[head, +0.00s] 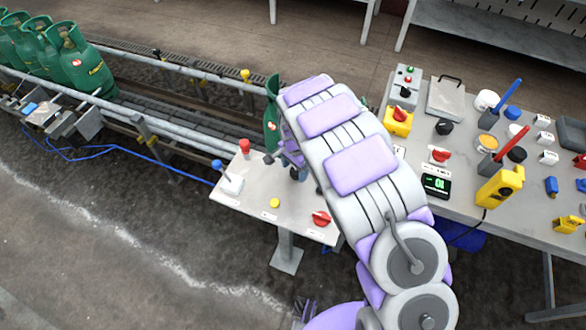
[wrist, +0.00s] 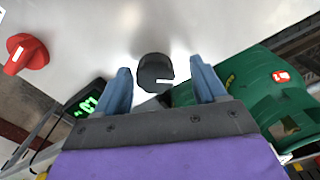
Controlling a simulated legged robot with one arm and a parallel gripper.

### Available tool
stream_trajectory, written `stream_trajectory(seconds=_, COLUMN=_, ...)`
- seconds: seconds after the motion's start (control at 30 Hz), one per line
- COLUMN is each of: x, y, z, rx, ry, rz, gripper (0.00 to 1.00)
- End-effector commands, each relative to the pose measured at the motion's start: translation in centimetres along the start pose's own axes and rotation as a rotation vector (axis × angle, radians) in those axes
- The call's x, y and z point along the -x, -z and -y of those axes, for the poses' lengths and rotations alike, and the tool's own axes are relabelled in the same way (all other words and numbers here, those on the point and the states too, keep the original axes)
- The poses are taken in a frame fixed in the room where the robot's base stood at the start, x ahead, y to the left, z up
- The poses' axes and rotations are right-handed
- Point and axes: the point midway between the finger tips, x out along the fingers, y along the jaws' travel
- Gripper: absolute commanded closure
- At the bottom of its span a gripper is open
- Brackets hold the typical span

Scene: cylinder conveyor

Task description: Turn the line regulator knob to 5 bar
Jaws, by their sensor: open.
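A round black knob (wrist: 154,72) with a white pointer mark stands on a pale panel (wrist: 190,22) in the wrist view. The mark points to the right of that picture. My gripper (wrist: 160,64) is open, with one blue-grey finger on each side of the knob. Gaps show between the knob and both fingers. In the head view my arm covers most of my gripper, and I cannot make out the black knob there. A small black display with green digits (wrist: 88,104) shows at the left of the wrist view; it is too blurred to read surely.
A red knob (wrist: 26,55) is left of the black knob. Green gas cylinders (head: 85,65) stand on the conveyor at left. A small control table (head: 245,195) carries a red button, a lever and a red switch. A cluttered bench (head: 520,225) stands at right.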

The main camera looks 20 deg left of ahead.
Motion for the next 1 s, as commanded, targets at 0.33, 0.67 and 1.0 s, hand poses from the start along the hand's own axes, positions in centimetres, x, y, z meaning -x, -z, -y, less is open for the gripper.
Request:
stream_trajectory(seconds=0.33, x=-0.4, y=-0.33, z=0.45, rx=0.0, ry=-0.009, rz=-0.002, gripper=0.36)
stream_trajectory(seconds=0.67, x=-0.25, y=-0.22, z=0.42, rx=-0.001, ry=-0.004, rz=-0.002, gripper=0.68)
stream_trajectory(seconds=1.0, x=-0.16, y=-0.16, z=0.5, rx=0.0, ry=-0.004, rz=-0.005, gripper=0.85)
